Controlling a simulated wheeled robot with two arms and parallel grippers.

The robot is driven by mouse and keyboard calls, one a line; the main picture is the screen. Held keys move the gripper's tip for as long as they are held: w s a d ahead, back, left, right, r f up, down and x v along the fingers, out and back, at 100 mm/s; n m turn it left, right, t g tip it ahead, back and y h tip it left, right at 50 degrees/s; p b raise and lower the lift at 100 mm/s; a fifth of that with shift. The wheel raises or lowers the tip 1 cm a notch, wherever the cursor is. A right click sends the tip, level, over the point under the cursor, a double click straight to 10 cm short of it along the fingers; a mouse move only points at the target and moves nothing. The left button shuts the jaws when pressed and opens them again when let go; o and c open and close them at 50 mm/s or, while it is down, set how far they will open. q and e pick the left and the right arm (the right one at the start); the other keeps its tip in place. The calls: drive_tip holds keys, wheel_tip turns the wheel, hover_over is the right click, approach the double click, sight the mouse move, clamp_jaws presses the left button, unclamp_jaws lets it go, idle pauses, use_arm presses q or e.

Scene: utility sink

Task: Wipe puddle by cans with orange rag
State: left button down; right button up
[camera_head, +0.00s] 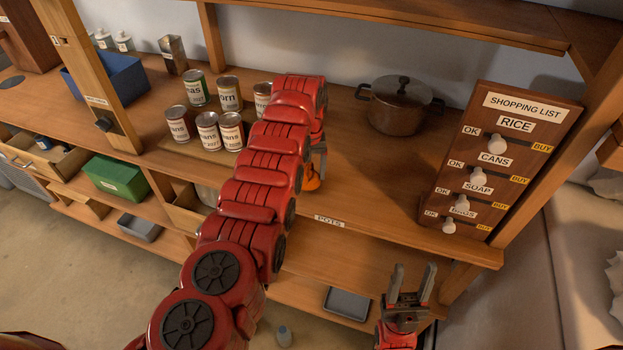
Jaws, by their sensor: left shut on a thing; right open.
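Several cans (208,133) with white labels stand upright in a group on the wooden counter, left of my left arm. A paler flat patch (174,141) shows under and around them; I cannot tell whether it is the puddle or a mat. My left gripper (317,168) is shut on the orange rag (312,181), right of the cans at the counter top. My red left arm hides most of this gripper and the counter between rag and cans. Only a small part of the rag shows. My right gripper (411,285) is open and empty, low in front of the counter.
A lidded brown pot (397,107) stands behind and right of the rag. A shopping list board (500,160) with sliders stands at the right. A wooden post (90,75) and blue bin (112,80) are at the left. The counter before the pot is clear.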

use_arm(q)
wheel_tip(320, 180, up, 2)
drive_tip(key=shift+s+d+r, duration=0.1)
drive_tip(key=shift+d+r, duration=0.05)
drive_tip(key=shift+r, duration=0.1)
wheel_tip(320, 180, up, 2)
drive_tip(key=shift+r, duration=0.8)
